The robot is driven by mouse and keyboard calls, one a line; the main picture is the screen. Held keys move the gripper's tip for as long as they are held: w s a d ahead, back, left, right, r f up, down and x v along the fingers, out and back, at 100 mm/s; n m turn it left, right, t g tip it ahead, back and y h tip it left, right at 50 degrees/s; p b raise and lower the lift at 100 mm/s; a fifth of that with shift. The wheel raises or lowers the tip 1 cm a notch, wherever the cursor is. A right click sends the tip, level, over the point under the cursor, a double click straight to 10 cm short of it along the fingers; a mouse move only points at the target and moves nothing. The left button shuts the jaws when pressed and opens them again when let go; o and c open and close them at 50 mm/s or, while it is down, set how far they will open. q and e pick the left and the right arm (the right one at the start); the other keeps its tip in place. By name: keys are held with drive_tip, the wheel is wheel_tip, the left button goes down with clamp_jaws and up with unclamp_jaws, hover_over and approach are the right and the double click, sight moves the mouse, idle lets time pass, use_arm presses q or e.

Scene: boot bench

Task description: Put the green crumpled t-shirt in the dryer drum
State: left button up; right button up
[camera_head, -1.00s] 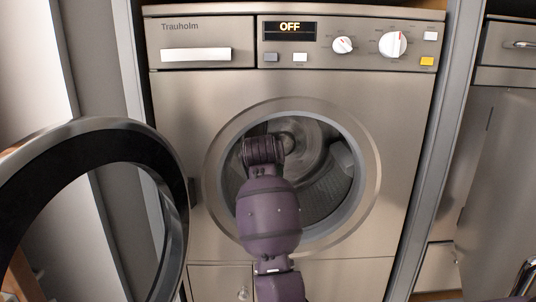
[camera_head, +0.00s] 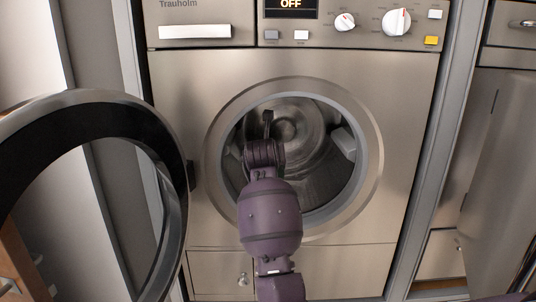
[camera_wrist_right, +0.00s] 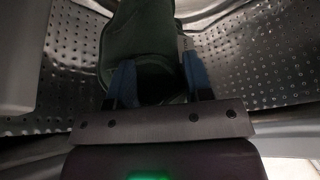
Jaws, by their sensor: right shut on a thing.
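The green crumpled t-shirt (camera_wrist_right: 140,40) shows in the right wrist view as dark green cloth between my right gripper's two blue fingers (camera_wrist_right: 160,83). The gripper is shut on it. Perforated metal drum wall (camera_wrist_right: 265,55) surrounds it, so gripper and shirt are inside the dryer drum. In the head view the drum (camera_head: 325,180) lies behind the round opening, and my purple right arm reaches into it from below. There the wrist hides most of the gripper, and I cannot make out the shirt. My left gripper is not in view.
The round dryer door (camera_head: 80,105) stands open at the left. A pale drum paddle (camera_head: 345,142) sits at the drum's right. The display (camera_head: 290,5) reads OFF.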

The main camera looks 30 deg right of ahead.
drive_tip(key=shift+f+b, duration=0.7)
drive_tip(key=shift+f, duration=0.75)
drive_tip(key=o, duration=0.8)
drive_tip(key=shift+c, duration=0.2)
drive_tip(key=o, duration=0.3)
